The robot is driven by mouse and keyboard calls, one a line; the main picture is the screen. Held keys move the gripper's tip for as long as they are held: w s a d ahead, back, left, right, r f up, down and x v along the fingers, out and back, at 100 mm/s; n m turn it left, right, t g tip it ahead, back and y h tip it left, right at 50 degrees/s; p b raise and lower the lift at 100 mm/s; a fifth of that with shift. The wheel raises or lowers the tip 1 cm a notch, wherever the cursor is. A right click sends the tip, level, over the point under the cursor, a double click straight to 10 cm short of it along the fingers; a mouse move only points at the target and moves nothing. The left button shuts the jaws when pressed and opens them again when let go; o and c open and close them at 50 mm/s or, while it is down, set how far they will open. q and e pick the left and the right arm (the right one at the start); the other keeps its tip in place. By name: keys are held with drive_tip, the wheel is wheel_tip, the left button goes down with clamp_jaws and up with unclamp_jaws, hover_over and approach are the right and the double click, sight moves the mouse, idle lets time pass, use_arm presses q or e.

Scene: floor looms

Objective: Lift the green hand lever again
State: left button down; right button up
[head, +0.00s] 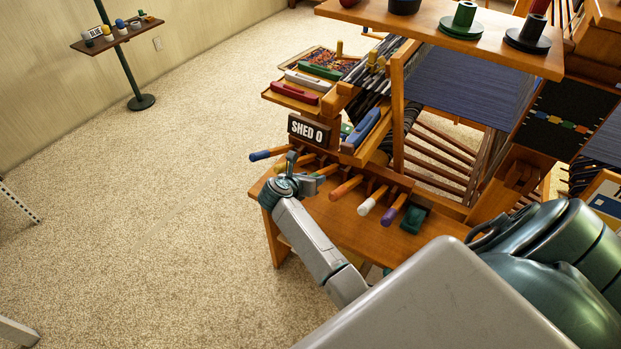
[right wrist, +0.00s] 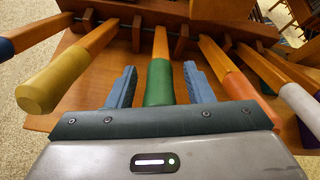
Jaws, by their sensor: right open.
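The green hand lever (right wrist: 160,82) shows in the right wrist view as a wooden bar with a green grip. It points toward my palm. My right gripper (head: 308,164) is open in the head view, over the row of levers at the loom's front. In the right wrist view its two blue fingers stand on either side of the green grip, with a gap on both sides. In the head view the gripper hides most of the green lever. My left gripper is not in view.
The yellow lever (right wrist: 45,88) is left of the green one and the orange lever (right wrist: 246,92) is right of it. The blue (head: 266,154), white (head: 371,202) and purple (head: 391,213) levers are farther out. A "SHED 0" sign (head: 308,131) stands behind.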

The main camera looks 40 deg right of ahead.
drive_tip(key=shift+a, duration=0.15)
drive_tip(key=shift+s+a+r, duration=0.1)
drive_tip(key=shift+s+a, duration=0.05)
drive_tip(key=shift+a, duration=0.15)
drive_tip(key=b+v, duration=0.2)
drive_tip(key=v, duration=0.8)
drive_tip(key=shift+b, duration=0.4)
drive_tip(key=shift+d, duration=0.1)
